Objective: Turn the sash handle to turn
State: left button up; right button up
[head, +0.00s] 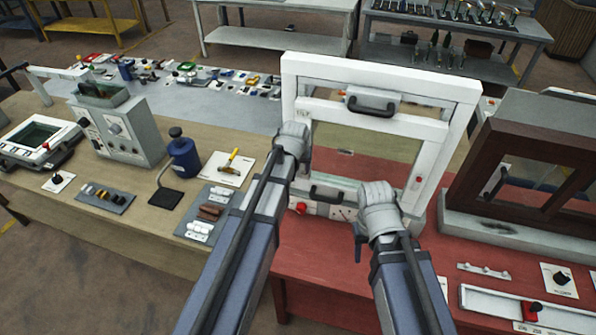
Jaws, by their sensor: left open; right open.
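A brown wooden window unit (545,165) stands on a pale base at the right. A small dark lever handle (494,185) sits on its left upright, slanted, with a reddish spot near its upper end. I take this as the sash handle. My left gripper (296,150) is in front of the white frame's left post, well left of the brown window. Its fingers are mostly hidden by its own wrist. My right gripper (358,240) is lower, over the red table, left of the brown window and apart from the handle. Its dark fingers point down and hold nothing visible.
A white frame (462,120) with a sliding panel and black handles (371,103) stands between my arms and the back. The red table (340,270) has free room in front. A slider panel (490,300) lies at lower right. A wooden bench (110,225) with devices is left.

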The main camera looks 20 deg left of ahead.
pick_arm(q)
jog(key=shift+r, duration=0.1)
jog(key=shift+c, duration=0.2)
grip_shut()
dwell(1.0)
